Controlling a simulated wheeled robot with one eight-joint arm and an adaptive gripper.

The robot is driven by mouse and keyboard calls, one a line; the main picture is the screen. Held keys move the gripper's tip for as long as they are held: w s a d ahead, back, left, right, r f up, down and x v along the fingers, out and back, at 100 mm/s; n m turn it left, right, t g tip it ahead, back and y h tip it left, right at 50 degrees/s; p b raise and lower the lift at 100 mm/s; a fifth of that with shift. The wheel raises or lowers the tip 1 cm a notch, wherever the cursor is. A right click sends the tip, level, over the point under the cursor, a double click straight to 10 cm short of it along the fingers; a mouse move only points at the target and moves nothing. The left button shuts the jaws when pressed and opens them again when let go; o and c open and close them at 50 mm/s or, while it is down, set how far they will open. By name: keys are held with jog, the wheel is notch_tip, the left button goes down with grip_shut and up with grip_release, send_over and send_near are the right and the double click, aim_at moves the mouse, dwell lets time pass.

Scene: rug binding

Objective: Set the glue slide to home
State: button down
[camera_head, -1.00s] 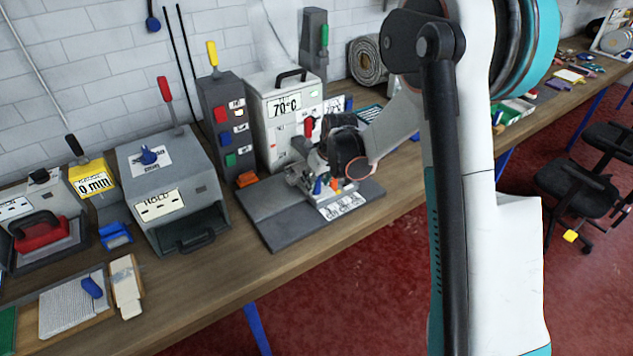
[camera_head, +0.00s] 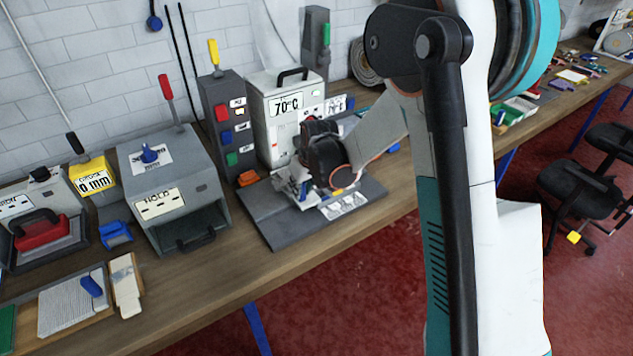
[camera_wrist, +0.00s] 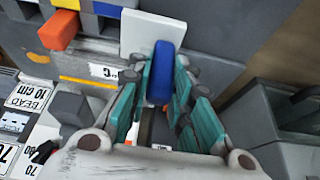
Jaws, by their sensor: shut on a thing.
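A blue upright tab (camera_wrist: 161,62), likely the glue slide's handle, stands in front of a white plate (camera_wrist: 140,32) in the wrist view. My gripper (camera_wrist: 162,82) has its teal-padded fingers closed on both sides of this tab. In the head view, the grey glue machine base (camera_head: 270,224) lies on the bench below the white 70°C box (camera_head: 264,112). My dark wrist covers much of the slide there, and the fingertips are hard to make out. Slide position markings cannot be read clearly.
A grey column (camera_head: 218,105) with coloured buttons stands left of the white box. An orange block (camera_wrist: 59,30) is close by at upper left in the wrist view. A HOLD press (camera_head: 172,175) stands further left. Bare bench (camera_head: 250,270) runs along the front.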

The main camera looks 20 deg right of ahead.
jog(key=a, duration=0.2)
jog(key=s+a, duration=0.1)
jog(key=a, duration=0.1)
jog(key=s+a, duration=0.1)
jog(key=a, duration=0.1)
jog(key=shift+s+a, duration=0.1)
jog(key=shift+a, duration=0.25)
jog(key=c, duration=1.4)
grip_release()
jog(key=shift+a, duration=0.1)
jog(key=shift+c, duration=0.2)
jog(key=shift+a, duration=0.1)
jog(key=v, duration=1.2)
jog(key=shift+s+b, duration=0.1)
jog(key=shift+b, duration=0.2)
